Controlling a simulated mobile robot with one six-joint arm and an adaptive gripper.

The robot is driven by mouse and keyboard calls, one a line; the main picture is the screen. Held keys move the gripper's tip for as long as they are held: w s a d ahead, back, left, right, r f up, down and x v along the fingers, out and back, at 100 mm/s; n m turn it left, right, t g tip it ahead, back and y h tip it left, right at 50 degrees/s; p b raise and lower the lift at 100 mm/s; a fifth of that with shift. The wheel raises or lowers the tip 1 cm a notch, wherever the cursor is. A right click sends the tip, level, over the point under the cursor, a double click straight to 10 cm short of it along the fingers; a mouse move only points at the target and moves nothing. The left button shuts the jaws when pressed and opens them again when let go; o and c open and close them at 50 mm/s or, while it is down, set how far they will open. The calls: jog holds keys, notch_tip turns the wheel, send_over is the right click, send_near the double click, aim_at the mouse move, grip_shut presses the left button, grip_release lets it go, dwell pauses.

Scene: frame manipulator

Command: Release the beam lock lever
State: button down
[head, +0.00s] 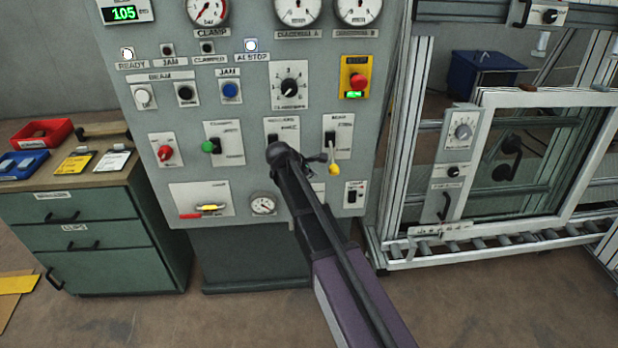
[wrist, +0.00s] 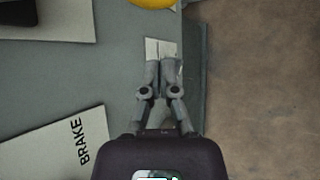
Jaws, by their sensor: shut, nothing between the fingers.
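A lever with a yellow ball knob (head: 334,169) hangs down from a white plate (head: 340,128) on the grey panel. The plate's label is too blurred to read surely, so I cannot confirm it is the beam lock lever. My gripper (head: 323,157) is at the panel, close to the yellow knob, partly hidden by my arm. In the wrist view my gripper (wrist: 163,62) is shut and empty, fingertips together over a small pale plate (wrist: 160,47). A yellow rounded part (wrist: 152,3), likely the knob, shows at the top edge, apart from the fingertips.
A plate marked BRAKE (wrist: 65,150) lies left of my fingers. The panel also has a green-knobbed lever (head: 210,146), a red knob (head: 165,153) and a red stop button (head: 358,81). A metal frame with a window door (head: 540,97) stands right.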

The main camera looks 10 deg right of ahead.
aim_at(332, 158)
jog(key=d, duration=0.1)
jog(key=d+p, duration=0.1)
jog(key=d+r, duration=0.1)
jog(key=shift+s+d+p, duration=0.3)
jog(key=shift+d+p, duration=0.05)
dwell(0.3)
jog(key=shift+d+r, duration=0.2)
jog(key=shift+d, duration=0.05)
dwell(0.5)
jog(key=shift+s, duration=0.1)
